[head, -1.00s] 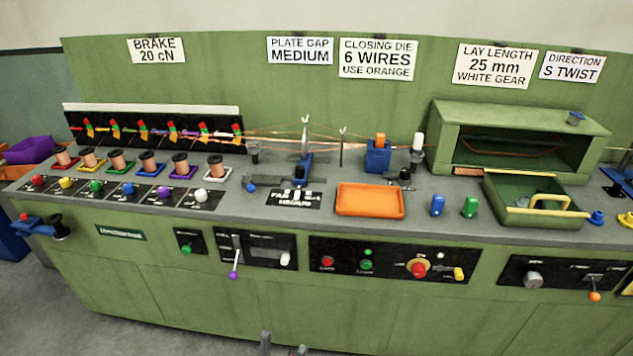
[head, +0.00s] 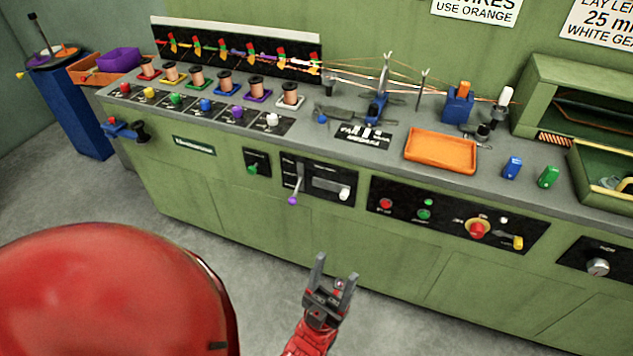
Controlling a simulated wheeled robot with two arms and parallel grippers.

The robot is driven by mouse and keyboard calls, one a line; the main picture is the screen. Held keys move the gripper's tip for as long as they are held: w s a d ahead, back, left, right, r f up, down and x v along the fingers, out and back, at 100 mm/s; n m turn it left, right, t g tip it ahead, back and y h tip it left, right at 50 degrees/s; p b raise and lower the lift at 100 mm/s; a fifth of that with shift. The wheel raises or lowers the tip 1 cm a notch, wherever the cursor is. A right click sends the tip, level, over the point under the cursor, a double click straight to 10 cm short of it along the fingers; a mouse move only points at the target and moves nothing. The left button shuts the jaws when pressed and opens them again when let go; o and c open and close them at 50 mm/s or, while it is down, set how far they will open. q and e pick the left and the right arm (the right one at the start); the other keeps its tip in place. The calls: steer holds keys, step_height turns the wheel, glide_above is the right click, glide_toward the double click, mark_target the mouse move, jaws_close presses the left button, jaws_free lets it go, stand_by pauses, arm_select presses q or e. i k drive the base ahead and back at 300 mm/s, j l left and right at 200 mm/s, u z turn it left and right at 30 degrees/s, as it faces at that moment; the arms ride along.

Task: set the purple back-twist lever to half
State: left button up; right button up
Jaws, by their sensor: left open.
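The purple back-twist lever (head: 292,200) is on a black panel (head: 318,181) on the front of the green machine. Its grey stem hangs down and the purple knob is at its lower end. The marks beside it are too small to read. My left gripper (head: 335,272) is in front of the machine, lower and to the right of the lever in the picture. Its two fingers are spread apart, pointing up, with nothing between them. It is apart from the lever. My right gripper is not in view.
A white-handled control (head: 344,194) sits right of the lever on the same panel, and a green knob (head: 253,168) is left of it. Further right are a red button (head: 386,204) and a yellow switch (head: 518,242). Grey floor lies open before the machine.

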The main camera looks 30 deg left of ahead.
mark_target(291, 200)
steer(key=u, duration=1.2)
